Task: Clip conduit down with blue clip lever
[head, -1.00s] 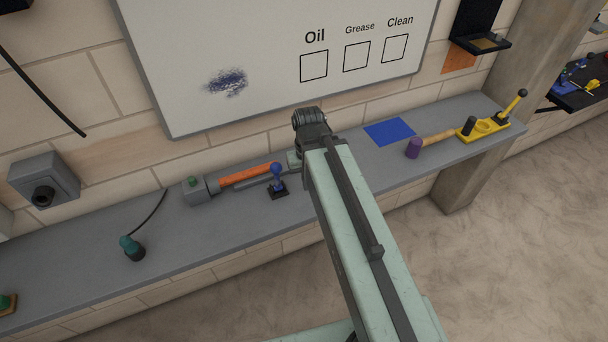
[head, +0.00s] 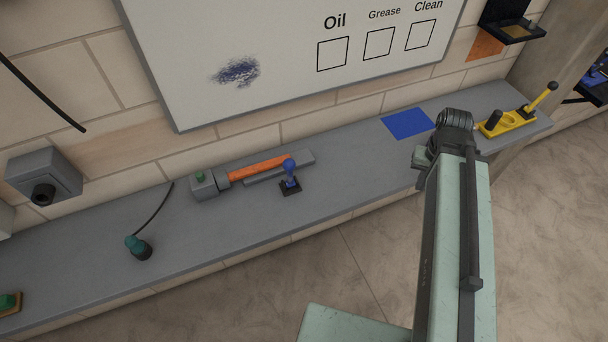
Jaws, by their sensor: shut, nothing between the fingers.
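The orange conduit (head: 258,168) lies along the grey shelf, between a grey box fitting (head: 204,184) and a grey block on its right (head: 301,157). The blue clip lever (head: 289,170) stands roughly upright on a small black base, just in front of the conduit's right part. Whether it touches the conduit I cannot tell. My gripper (head: 421,158) is at the end of my arm, well to the right of the lever, over the shelf's right part. It is shut and empty; its fingers show only in small part.
A blue square (head: 408,123) lies on the shelf left of my wrist. A yellow fixture with a lever (head: 515,120) is at the right end. A teal-topped plug (head: 138,247) with a black cable stands at left. The whiteboard (head: 290,50) hangs above. Shelf between lever and gripper is clear.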

